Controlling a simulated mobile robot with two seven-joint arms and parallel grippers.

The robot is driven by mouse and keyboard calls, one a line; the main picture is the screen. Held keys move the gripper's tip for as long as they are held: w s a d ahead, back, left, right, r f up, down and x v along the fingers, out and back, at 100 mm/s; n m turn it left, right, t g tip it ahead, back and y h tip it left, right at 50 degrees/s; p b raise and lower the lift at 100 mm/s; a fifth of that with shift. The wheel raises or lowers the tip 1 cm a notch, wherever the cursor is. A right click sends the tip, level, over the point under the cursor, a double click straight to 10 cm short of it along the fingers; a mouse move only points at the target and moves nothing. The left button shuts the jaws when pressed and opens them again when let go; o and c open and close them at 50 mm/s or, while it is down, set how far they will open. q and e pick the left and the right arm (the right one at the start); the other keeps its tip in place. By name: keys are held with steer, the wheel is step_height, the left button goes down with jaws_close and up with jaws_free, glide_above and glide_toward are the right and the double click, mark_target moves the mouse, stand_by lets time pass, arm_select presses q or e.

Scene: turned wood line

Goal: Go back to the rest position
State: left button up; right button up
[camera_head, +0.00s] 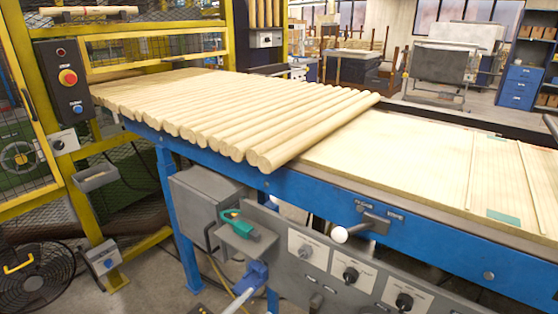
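Neither of my grippers shows in the head view, so their state is hidden. Several turned wooden rods (235,110) lie side by side in a row on the blue-framed line table (345,192). The nearest rod (315,132) lies at the right edge of the row. To its right the pale wooden bed (400,163) of the table is bare of rods, with thin strips and small green patches on it.
A grey control panel (335,268) with knobs and a white-tipped handle (342,234) sticks out at the table's front. A grey box (205,205) hangs below. A yellow guard frame (60,150) with a red button box (67,78) stands left. A fan (32,275) sits on the floor.

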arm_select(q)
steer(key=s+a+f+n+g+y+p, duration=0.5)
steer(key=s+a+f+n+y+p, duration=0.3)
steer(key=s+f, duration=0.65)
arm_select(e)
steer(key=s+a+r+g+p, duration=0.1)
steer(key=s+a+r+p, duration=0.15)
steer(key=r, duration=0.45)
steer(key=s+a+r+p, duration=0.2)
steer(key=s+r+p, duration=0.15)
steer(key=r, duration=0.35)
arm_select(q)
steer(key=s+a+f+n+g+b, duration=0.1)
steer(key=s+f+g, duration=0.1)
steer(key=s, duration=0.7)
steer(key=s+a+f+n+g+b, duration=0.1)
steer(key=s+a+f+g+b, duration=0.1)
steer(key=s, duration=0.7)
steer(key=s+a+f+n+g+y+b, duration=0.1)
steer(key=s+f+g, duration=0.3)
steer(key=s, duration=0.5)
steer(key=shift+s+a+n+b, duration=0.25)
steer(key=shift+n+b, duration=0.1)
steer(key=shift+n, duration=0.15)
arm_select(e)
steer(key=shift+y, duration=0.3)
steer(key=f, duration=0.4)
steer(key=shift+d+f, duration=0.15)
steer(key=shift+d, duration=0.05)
